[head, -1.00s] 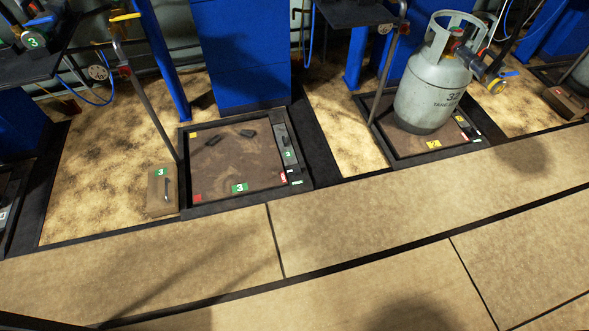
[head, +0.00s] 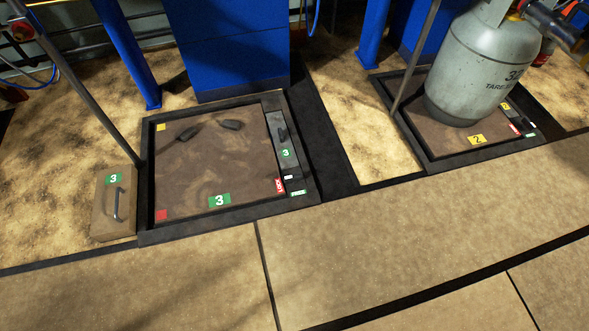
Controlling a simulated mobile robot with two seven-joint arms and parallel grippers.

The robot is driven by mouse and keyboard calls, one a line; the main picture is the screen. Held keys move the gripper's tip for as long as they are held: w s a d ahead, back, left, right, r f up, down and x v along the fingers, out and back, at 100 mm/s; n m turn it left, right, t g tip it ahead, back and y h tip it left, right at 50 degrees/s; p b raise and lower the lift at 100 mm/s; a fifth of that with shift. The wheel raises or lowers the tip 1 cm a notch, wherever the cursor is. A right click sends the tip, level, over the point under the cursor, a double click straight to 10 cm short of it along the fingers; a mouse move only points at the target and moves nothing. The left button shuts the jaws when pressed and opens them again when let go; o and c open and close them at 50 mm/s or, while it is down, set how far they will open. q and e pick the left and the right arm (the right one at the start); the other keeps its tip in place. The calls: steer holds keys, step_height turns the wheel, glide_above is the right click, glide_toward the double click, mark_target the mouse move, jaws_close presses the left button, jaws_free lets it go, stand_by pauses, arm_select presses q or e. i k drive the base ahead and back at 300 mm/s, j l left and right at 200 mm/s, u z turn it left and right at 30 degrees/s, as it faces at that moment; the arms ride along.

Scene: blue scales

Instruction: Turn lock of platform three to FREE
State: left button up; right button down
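Platform three (head: 180,205) is a brown square plate in a dark frame, marked with a green "3" label at its front edge. Its lock (head: 283,146) is a dark grey strip along the right side with a black handle and its own green "3" label. A red LOCK label (head: 280,186) sits at the strip's front left, and a small green label (head: 298,193) sits on the frame at its front right; its text is too small to read.
A brown box (head: 113,205) with a handle and a "3" label stands left of the platform. A grey gas cylinder (head: 468,75) stands on platform two (head: 430,140) at the right. Blue cabinets (head: 235,45) stand behind. The walkway (head: 400,220) in front is clear.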

mark_target(294, 178)
steer(key=i+l+z, duration=0.3)
steer(key=i, duration=0.15)
steer(key=i+l+z, duration=0.25)
steer(key=i, duration=0.2)
